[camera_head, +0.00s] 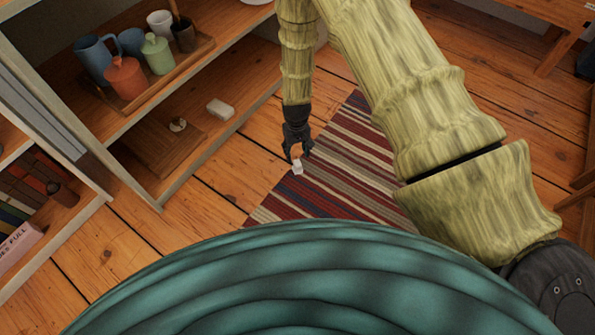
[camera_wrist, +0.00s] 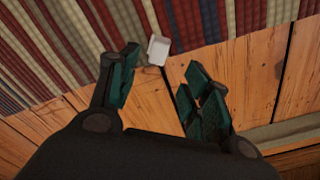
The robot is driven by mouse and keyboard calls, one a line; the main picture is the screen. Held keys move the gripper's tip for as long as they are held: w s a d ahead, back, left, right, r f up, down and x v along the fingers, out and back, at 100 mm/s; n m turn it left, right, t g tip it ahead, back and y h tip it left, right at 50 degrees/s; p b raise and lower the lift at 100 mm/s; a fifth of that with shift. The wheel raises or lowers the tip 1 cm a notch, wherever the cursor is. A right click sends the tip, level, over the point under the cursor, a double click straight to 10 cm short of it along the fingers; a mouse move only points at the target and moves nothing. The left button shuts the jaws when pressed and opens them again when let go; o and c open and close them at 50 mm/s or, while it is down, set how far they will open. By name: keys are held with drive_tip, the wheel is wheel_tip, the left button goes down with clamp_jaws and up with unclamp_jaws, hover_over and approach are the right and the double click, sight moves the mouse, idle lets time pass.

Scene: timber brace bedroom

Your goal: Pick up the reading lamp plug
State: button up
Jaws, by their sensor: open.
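A small white plug-like block (camera_head: 297,167) lies at the left edge of the striped rug in the head view. I take it to be the reading lamp plug, though no prongs or cord can be made out. It also shows in the wrist view (camera_wrist: 158,49), at the rug's edge beside the wooden floor. My gripper (camera_head: 297,157) points down just above or beside it. In the wrist view my gripper (camera_wrist: 157,80) has its fingers apart with nothing between them, and the white block lies just beyond the left fingertip. Whether they touch cannot be told.
The striped rug (camera_head: 330,165) lies on the plank floor (camera_head: 215,190). To the left stands a wooden shelf (camera_head: 245,101) with a tray of mugs and jars (camera_head: 125,78) and a white block (camera_head: 220,109). A bookshelf (camera_head: 60,240) stands at the lower left.

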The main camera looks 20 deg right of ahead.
sight(298, 163)
wheel_tip(298, 163, down, 4)
drive_tip(key=shift+r+b, duration=0.1)
drive_tip(key=shift+b, duration=0.55)
drive_tip(key=shift+s+d+f+b, duration=0.1)
drive_tip(key=shift+d+f+b, duration=0.05)
drive_tip(key=shift+f+b, duration=2.05)
drive_tip(key=shift+f+p, duration=0.25)
drive_tip(key=shift+p, duration=0.1)
clamp_jaws()
